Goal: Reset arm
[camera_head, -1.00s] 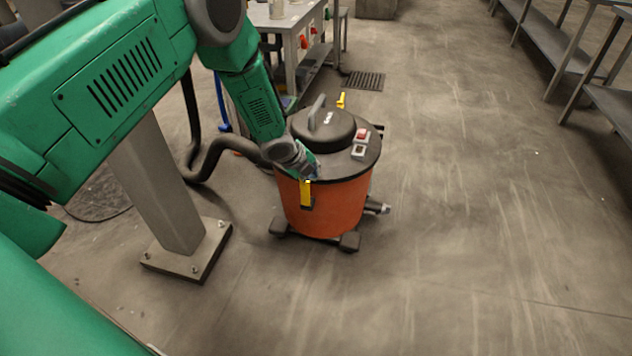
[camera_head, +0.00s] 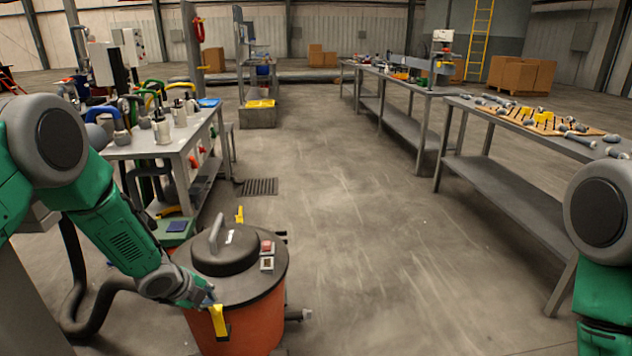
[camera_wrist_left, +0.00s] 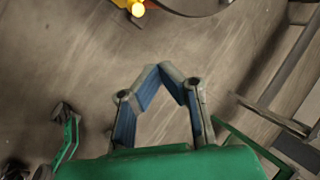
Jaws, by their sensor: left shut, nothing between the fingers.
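My left gripper (camera_head: 206,298) is in front of the left side of an orange vacuum (camera_head: 252,328) with a dark lid, close to its yellow front latch (camera_head: 218,321). In the left wrist view the gripper (camera_wrist_left: 163,70) is shut with its fingertips together and nothing between them. The yellow latch (camera_wrist_left: 137,9) lies beyond the fingertips at the top edge, apart from them. Part of my right arm shows at the right edge of the head view; its gripper is out of frame.
A cluttered workbench (camera_head: 150,150) stands at the left behind the vacuum. Long tables (camera_head: 500,176) with parts run along the right. A dark hose (camera_head: 78,285) lies on the floor at the left. The middle aisle (camera_head: 345,215) is clear, with a floor grate (camera_head: 259,187).

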